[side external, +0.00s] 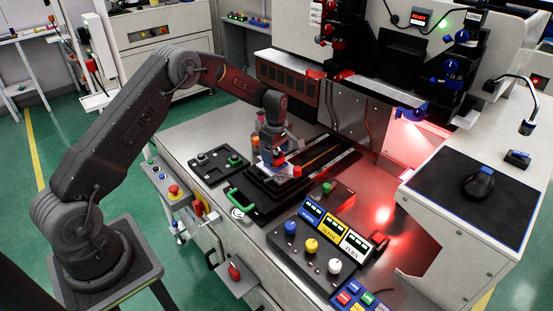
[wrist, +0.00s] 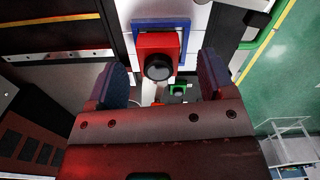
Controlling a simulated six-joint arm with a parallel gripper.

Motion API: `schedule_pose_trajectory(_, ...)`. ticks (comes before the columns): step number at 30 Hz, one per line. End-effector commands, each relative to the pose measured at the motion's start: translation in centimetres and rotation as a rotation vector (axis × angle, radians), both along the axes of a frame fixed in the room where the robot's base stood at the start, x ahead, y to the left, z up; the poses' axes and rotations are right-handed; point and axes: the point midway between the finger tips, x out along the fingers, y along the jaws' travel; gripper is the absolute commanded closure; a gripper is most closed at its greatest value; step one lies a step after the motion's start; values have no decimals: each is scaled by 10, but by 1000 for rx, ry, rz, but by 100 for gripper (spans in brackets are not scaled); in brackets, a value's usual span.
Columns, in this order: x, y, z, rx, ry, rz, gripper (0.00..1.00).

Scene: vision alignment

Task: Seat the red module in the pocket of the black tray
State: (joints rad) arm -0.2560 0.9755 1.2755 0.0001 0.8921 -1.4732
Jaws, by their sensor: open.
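The red module (wrist: 150,43) has a black round lens-like part on its face. In the wrist view it sits against a white surface with a blue frame (wrist: 193,36). In the side view, a small red block (side external: 279,156) shows just under my gripper (side external: 272,143). My gripper's two dark fingers (wrist: 163,70) are spread apart, one on each side of the module's near end, with gaps visible to both. The black tray (side external: 262,190) lies on the metal worktop below; its pocket cannot be made out, partly hidden by the gripper and module.
A green handle (side external: 236,200) is at the tray's near-left edge. A black button box (side external: 218,165) stands left of it. A control panel with coloured knobs (side external: 311,245) is at the front. The machine housing (side external: 345,120) rises behind. Bare red-lit metal worktop (side external: 385,195) lies to the right.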

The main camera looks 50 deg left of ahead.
Motion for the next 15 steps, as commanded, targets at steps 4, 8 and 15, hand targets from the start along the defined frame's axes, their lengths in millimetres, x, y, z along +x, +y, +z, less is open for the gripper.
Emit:
schedule_pose_trajectory(4,0,0,-13,1,-1,0,24)
schedule_pose_trajectory(8,0,0,-14,1,-2,0,24)
schedule_pose_trajectory(15,0,0,-14,1,-2,0,37)
